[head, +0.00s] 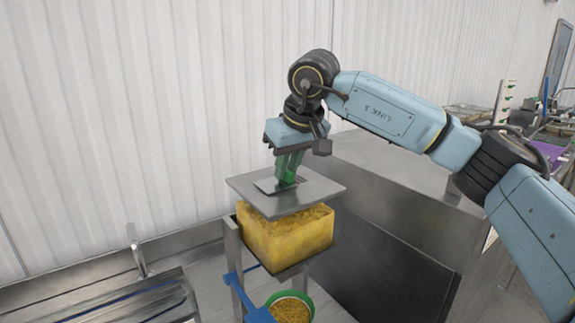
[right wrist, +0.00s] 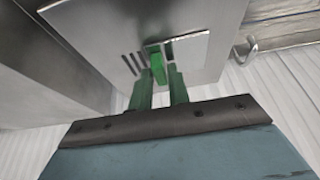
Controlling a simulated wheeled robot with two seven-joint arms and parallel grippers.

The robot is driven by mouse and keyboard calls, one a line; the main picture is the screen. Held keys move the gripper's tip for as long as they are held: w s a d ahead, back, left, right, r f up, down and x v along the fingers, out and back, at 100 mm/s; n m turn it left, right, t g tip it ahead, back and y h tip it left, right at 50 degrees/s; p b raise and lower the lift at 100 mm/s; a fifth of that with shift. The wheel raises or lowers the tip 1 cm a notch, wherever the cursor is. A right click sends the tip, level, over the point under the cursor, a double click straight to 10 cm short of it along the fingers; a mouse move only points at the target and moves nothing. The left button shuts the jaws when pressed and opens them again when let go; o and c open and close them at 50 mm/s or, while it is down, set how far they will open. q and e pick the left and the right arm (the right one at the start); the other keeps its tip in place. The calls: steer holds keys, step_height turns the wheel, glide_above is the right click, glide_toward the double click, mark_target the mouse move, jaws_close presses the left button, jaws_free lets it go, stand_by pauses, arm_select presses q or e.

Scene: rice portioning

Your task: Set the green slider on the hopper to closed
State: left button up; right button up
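The hopper (head: 239,242) is a yellow, grain-filled box under a flat grey metal top plate (head: 325,190), on a metal stand. The green slider (right wrist: 157,66) sits at a slot in the plate, beside a pale panel and dark slits, in the right wrist view. My right gripper (head: 289,168) points down at the plate in the head view, its fingers hiding most of the slider. In the right wrist view its two green fingers (right wrist: 160,78) stand on either side of the slider, close to it. I cannot tell whether they touch it. My left gripper is not in view.
A green-rimmed bowl (head: 270,300) with grain stands below the hopper, beside a blue part (head: 235,280). A metal sink with a tap (head: 137,250) is at the left. A steel cabinet (head: 385,225) stands close on the right, and a white ribbed wall (head: 120,110) behind.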

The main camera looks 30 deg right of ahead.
jaws_close()
steer(key=shift+d, duration=0.1)
steer(key=d, duration=0.3)
steer(key=d+p, duration=0.1)
steer(key=shift+w+d+r, duration=0.1)
steer(key=shift+w+d, duration=0.05)
steer(key=shift+w, duration=0.2)
steer(key=shift+o, duration=2.2)
jaws_free()
